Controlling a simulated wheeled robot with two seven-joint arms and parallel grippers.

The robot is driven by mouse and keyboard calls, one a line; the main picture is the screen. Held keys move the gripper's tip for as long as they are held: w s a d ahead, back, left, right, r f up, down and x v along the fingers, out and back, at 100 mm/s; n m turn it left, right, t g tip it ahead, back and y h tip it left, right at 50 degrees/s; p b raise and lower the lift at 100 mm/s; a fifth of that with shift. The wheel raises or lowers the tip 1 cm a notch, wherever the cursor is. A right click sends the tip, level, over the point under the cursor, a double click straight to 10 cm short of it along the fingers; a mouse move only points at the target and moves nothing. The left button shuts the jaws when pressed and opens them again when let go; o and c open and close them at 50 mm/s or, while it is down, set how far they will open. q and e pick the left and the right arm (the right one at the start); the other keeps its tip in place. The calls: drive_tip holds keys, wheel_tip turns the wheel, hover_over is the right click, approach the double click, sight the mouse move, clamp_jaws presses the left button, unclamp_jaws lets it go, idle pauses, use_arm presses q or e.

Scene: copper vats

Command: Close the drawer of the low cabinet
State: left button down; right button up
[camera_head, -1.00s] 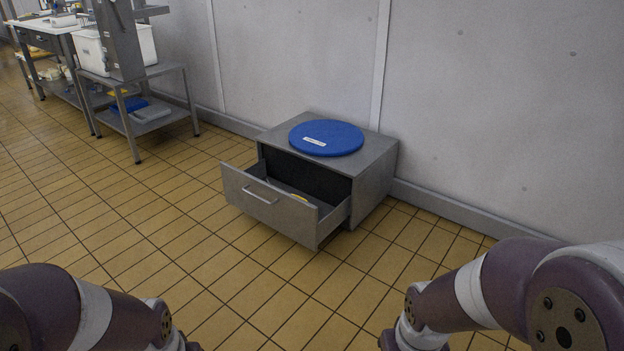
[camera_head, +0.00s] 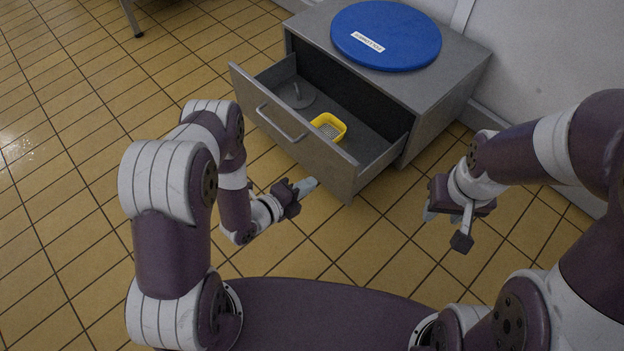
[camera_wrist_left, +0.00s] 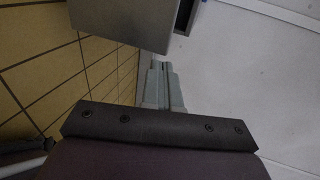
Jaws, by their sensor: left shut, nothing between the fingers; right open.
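The low grey cabinet (camera_head: 440,100) stands against the wall, with its drawer (camera_head: 290,136) pulled well out. A bar handle (camera_head: 281,122) is on the drawer front. Inside the drawer lie a yellow square container (camera_head: 328,127) and a grey round lid-like piece (camera_head: 295,94). My left gripper (camera_head: 309,186) is shut and empty, just in front of the drawer front near its lower right part; contact is not clear. In the left wrist view its fingers (camera_wrist_left: 161,88) are together beside a grey panel (camera_wrist_left: 122,22). My right gripper (camera_head: 444,228) is open and empty, to the right of the drawer.
A blue round disc (camera_head: 386,36) with a white label lies on the cabinet top. A table leg (camera_head: 131,18) stands at the top left. The tiled floor (camera_head: 90,130) to the left of the drawer is clear. The wall is close behind the cabinet.

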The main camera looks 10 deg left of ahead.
use_arm(q)
drive_tip(key=b, duration=0.5)
approach(345, 160)
drive_tip(key=x, duration=0.5)
drive_tip(key=shift+w+f, duration=0.1)
drive_tip(key=shift+f, duration=0.3)
drive_tip(key=shift+w+d, duration=0.25)
drive_tip(key=shift+d, duration=0.05)
drive_tip(key=shift+w+d+r, duration=0.15)
drive_tip(key=shift+w+r, duration=0.05)
drive_tip(key=shift+w, duration=0.05)
use_arm(e)
wheel_tip(345, 160, down, 6)
drive_tip(key=shift+r, duration=0.1)
